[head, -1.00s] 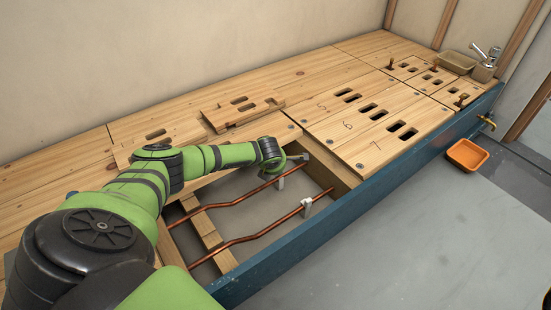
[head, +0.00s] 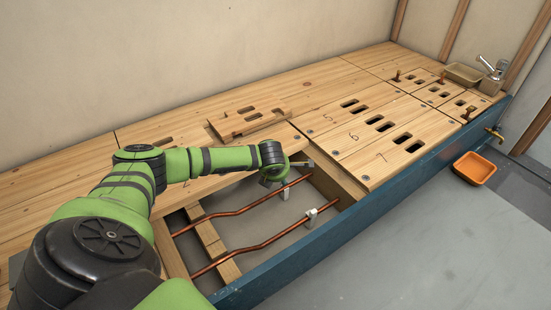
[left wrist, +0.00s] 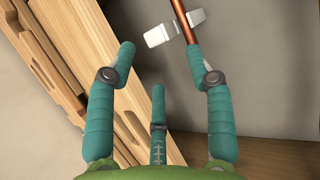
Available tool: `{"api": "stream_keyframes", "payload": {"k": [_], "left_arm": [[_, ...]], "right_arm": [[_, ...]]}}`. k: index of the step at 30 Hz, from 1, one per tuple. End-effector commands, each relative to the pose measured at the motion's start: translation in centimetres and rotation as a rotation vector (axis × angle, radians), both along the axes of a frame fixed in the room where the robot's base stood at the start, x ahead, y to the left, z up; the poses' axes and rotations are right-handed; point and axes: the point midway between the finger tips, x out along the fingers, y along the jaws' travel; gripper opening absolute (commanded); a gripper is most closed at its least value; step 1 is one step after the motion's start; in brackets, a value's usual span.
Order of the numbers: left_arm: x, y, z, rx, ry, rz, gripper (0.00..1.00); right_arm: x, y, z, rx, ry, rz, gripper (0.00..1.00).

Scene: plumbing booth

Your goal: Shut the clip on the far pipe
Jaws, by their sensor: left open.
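The far copper pipe (head: 238,208) runs through the open floor bay, and its far end passes below my left gripper. The pale clip (head: 285,194) on it shows just below the gripper. In the left wrist view the white clip (left wrist: 158,36) sits at the pipe (left wrist: 186,24), with pieces on both sides of it; whether its top is shut I cannot tell. My left gripper (left wrist: 154,27) is open and empty, its teal fingers spread near the clip. The right finger overlaps the pipe in this view. My right gripper is not in view.
The near pipe (head: 235,250) carries a white clip (head: 312,213). A wooden joist (head: 207,238) crosses below the pipes. Slotted floorboards (head: 360,150) and the blue front beam (head: 375,205) edge the bay. A loose notched board (head: 247,122) lies behind. An orange tray (head: 474,168) is at right.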

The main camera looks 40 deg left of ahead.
Motion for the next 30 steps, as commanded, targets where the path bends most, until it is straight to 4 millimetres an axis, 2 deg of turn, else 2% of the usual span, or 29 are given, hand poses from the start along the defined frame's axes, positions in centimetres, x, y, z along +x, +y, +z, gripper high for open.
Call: {"api": "stream_keyframes", "payload": {"k": [3, 10, 15, 23, 26, 27, 29, 30], "left_arm": [[-1.1, -0.5, 1.9, 0.002, -0.001, -0.002, 0.53], [-2.6, -1.2, 4.6, 0.003, 0.001, 0.002, 0.53], [-3.1, -1.5, 5.3, 0.004, 0.002, 0.003, 0.53], [-3.1, -1.5, 5.4, 0.003, 0.002, 0.004, 0.53], [-3.0, -2.0, 5.3, -0.015, -0.001, 0.000, 0.17], [-2.7, -2.9, 5.2, -0.046, -0.010, -0.007, 0.01], [-2.0, -5.4, 5.1, -0.135, -0.030, -0.022, 0.00], [-1.3, -8.0, 5.2, -0.229, -0.052, -0.033, 0.00]], "right_arm": [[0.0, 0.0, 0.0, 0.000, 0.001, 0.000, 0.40], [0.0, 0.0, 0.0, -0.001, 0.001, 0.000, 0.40], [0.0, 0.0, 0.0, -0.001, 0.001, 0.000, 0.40], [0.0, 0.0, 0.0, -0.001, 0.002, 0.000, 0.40], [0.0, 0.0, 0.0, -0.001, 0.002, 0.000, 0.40], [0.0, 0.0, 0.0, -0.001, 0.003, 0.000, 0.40], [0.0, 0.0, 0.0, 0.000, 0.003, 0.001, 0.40], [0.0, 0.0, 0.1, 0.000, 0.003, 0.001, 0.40]]}}
